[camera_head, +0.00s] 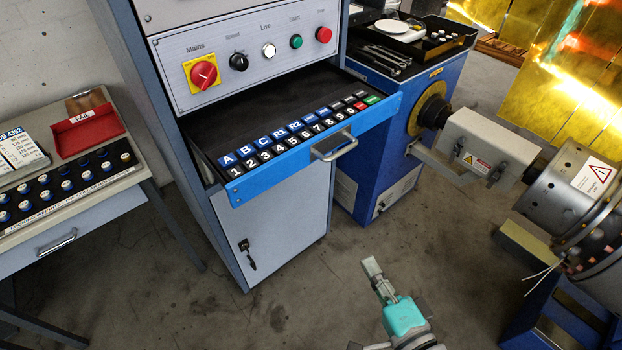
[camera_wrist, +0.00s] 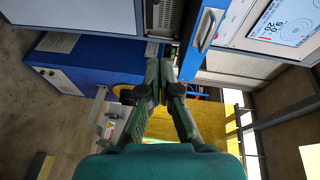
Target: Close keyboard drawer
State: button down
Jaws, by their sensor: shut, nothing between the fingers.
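The keyboard drawer (camera_head: 222,190) is pulled out of the grey and blue cabinet in the head view. It has a blue front, a metal bar handle (camera_head: 334,146) and rows of black, blue, red and green keys (camera_head: 290,135). In the wrist view the blue drawer front (camera_wrist: 207,28) shows at the top, right of the fingers. My gripper (camera_head: 371,266) is in front of the cabinet, low and right of the drawer in the picture, apart from the handle. Its fingers (camera_wrist: 163,70) are shut and empty in the wrist view.
A control panel (camera_head: 245,55) with switches is above the drawer. A table (camera_head: 110,190) with a red tray (camera_head: 86,130) stands left. A blue machine stand (camera_head: 385,150) is right of the cabinet, with a rotor (camera_head: 580,195) further right. The floor in front is clear.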

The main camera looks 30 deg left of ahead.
aim_at(231, 128)
jog(key=a+r+n+g+y, duration=0.2)
jog(key=a+r+g+y, duration=0.2)
jog(key=a+r, duration=0.4)
jog(key=x, duration=1.3)
jog(key=shift+w+r, duration=0.1)
jog(key=shift+w, duration=0.05)
jog(key=x, duration=2.3)
jog(key=shift+a+f, duration=0.3)
jog(key=shift+a, duration=0.15)
jog(key=shift+a+r, duration=0.1)
jog(key=shift+r, duration=0.15)
